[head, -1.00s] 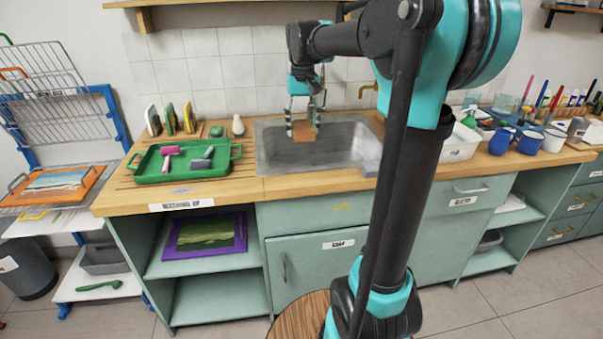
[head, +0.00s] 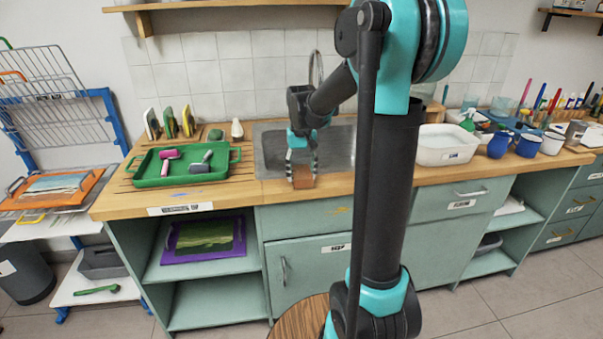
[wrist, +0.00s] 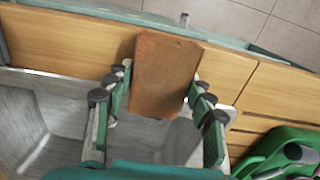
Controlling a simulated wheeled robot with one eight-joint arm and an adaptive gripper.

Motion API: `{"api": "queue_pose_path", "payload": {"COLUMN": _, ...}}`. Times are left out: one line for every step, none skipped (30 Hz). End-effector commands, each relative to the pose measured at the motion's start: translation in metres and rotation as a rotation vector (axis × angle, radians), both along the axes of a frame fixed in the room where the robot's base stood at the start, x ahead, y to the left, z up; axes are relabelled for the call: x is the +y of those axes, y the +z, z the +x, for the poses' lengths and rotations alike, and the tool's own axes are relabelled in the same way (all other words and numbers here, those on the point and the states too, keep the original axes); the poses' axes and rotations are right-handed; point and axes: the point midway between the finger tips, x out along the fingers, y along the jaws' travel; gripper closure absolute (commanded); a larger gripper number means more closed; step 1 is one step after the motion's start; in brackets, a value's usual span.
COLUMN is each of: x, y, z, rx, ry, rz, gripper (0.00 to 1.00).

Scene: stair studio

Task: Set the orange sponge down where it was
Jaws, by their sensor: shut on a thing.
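My gripper (head: 302,168) is shut on the orange sponge (head: 302,181), a brownish-orange block. The sponge is at the front rim of the sink, over the wooden counter strip. In the wrist view, the sponge (wrist: 165,65) sits between the two fingers (wrist: 160,88) and covers part of the wooden strip. I cannot tell whether its underside touches the counter. The metal sink (head: 272,146) lies behind it, partly hidden by my arm.
A green tray (head: 150,181) with a pink and a grey tool stands left on the counter (head: 240,192). Several upright sponges (head: 170,122) stand behind it. A white basin (head: 447,157) and blue mugs (head: 499,145) are at right. Bare counter lies between tray and sink.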

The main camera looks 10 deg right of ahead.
Motion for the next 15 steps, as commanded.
{"api": "queue_pose_path", "payload": {"x": 0.0, "y": -0.0002, "z": 0.0001, "rx": 0.0, "ry": 0.0, "rz": 0.0, "gripper": 0.69}}
{"api": "queue_pose_path", "payload": {"x": 0.0, "y": -0.0001, "z": 0.0001, "rx": 0.0, "ry": 0.0, "rz": 0.0, "gripper": 0.69}}
{"api": "queue_pose_path", "payload": {"x": 0.0, "y": 0.0, "z": 0.0001, "rx": 0.0, "ry": 0.0, "rz": 0.0, "gripper": 0.69}}
{"api": "queue_pose_path", "payload": {"x": 0.0, "y": 0.0, "z": 0.0001, "rx": 0.0, "ry": 0.0, "rz": 0.0, "gripper": 0.69}}
{"api": "queue_pose_path", "payload": {"x": 0.0, "y": 0.0001, "z": 0.0001, "rx": 0.0, "ry": 0.0, "rz": 0.0, "gripper": 0.69}}
{"api": "queue_pose_path", "payload": {"x": 0.0, "y": -0.0001, "z": 0.0001, "rx": 0.0, "ry": 0.0, "rz": 0.0, "gripper": 0.69}}
{"api": "queue_pose_path", "payload": {"x": 0.0, "y": -0.0005, "z": 0.0001, "rx": 0.0, "ry": 0.0, "rz": 0.0, "gripper": 0.69}}
{"api": "queue_pose_path", "payload": {"x": 0.0, "y": -0.0012, "z": 0.0002, "rx": 0.0, "ry": 0.0, "rz": 0.0, "gripper": 0.69}}
{"api": "queue_pose_path", "payload": {"x": 0.0, "y": -0.0023, "z": 0.0003, "rx": 0.0, "ry": 0.0, "rz": 0.0, "gripper": 0.69}}
{"api": "queue_pose_path", "payload": {"x": 0.0, "y": -0.0031, "z": 0.0003, "rx": 0.0, "ry": 0.0, "rz": 0.0, "gripper": 0.69}}
{"api": "queue_pose_path", "payload": {"x": 0.0, "y": -0.0039, "z": 0.0004, "rx": 0.0, "ry": 0.0, "rz": 0.0, "gripper": 0.69}}
{"api": "queue_pose_path", "payload": {"x": 0.0, "y": -0.005, "z": 0.0004, "rx": 0.0, "ry": 0.0, "rz": 0.0, "gripper": 0.69}}
{"api": "queue_pose_path", "payload": {"x": 0.0, "y": -0.0059, "z": 0.0003, "rx": 0.0, "ry": 0.0, "rz": 0.0, "gripper": 0.69}}
{"api": "queue_pose_path", "payload": {"x": 0.0, "y": -0.0067, "z": 0.0003, "rx": 0.0, "ry": 0.0, "rz": 0.0, "gripper": 0.69}}
{"api": "queue_pose_path", "payload": {"x": 0.0, "y": -0.0078, "z": 0.0002, "rx": 0.0, "ry": 0.0, "rz": 0.0, "gripper": 0.69}}
